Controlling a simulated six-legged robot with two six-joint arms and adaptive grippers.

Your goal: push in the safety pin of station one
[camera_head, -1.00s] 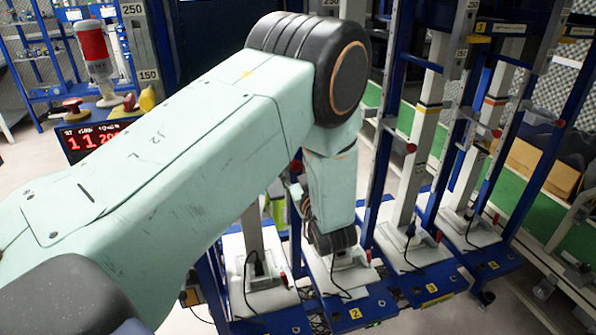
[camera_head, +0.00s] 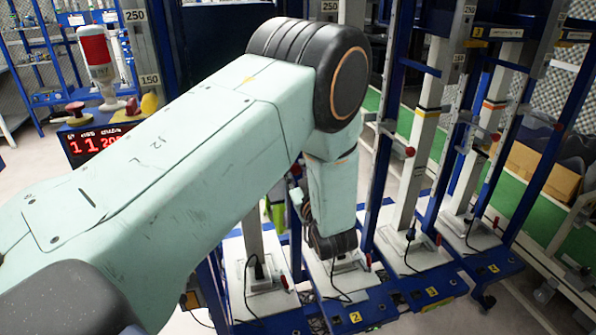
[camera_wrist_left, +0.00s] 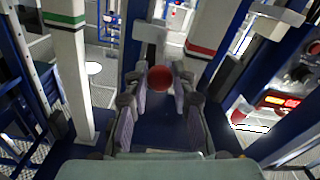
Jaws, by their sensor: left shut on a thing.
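In the left wrist view my left gripper (camera_wrist_left: 160,82) has its two grey-purple fingers closed around a red ball knob (camera_wrist_left: 160,78). The knob looks like the end of the safety pin; its shaft is hidden. A grey metal bracket and a blue post stand just behind it. In the head view my left arm comes in from the left and hides much of the leftmost station. The white base plate (camera_head: 268,298) of that station shows below the arm. My left gripper's fingers cannot be made out there. My right gripper is not in view.
Further stations stand to the right, with plates marked 2 (camera_head: 355,316), 3 (camera_head: 432,292) and 4 (camera_head: 493,268). A red knob (camera_head: 409,151) shows on one of them. Blue uprights stand close together. A red digital display (camera_head: 95,143) is at the left.

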